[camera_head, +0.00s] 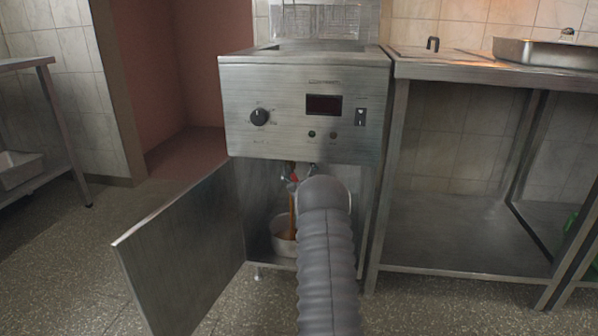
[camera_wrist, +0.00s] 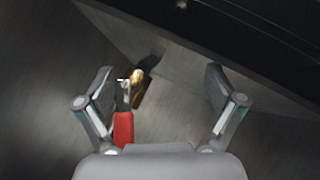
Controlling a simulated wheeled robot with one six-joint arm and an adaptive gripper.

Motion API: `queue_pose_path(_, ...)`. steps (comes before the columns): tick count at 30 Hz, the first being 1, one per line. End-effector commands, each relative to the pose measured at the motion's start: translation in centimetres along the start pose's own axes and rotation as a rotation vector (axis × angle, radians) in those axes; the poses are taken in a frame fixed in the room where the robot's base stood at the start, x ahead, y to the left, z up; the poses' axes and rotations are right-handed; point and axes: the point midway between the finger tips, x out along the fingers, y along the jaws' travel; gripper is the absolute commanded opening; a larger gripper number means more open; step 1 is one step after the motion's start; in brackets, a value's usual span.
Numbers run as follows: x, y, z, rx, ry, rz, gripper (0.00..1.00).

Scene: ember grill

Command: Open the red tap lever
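The red tap lever (camera_wrist: 123,128) shows in the wrist view with a brass valve body (camera_wrist: 138,79) just beyond it. My gripper (camera_wrist: 157,78) is open, its two fingers spread on either side of the lever. The lever lies nearer the left finger, and I see no clear contact. In the head view a small bit of red at the tap (camera_head: 293,178) shows under the fryer body (camera_head: 300,105). A brown stream (camera_head: 291,215) runs down from there into a pot (camera_head: 280,240). My arm hides my gripper and part of the tap in the head view.
The fryer's cabinet door (camera_head: 185,255) stands open to the left. A steel table (camera_head: 450,72) with a lid and a tray (camera_head: 550,52) stands at the right. Cabinet walls close in around my gripper.

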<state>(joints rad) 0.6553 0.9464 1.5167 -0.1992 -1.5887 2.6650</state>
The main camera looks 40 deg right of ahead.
Motion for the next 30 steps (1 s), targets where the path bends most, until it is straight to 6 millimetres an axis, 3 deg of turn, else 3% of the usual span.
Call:
queue_pose_path(7,-0.4,-0.8,0.1,-0.005,-0.007,-0.014,0.46)
queue_pose_path(16,-2.5,-1.4,-0.5,-0.012,0.004,-0.020,0.46)
queue_pose_path(30,-5.3,0.3,0.1,0.002,0.000,0.001,0.46)
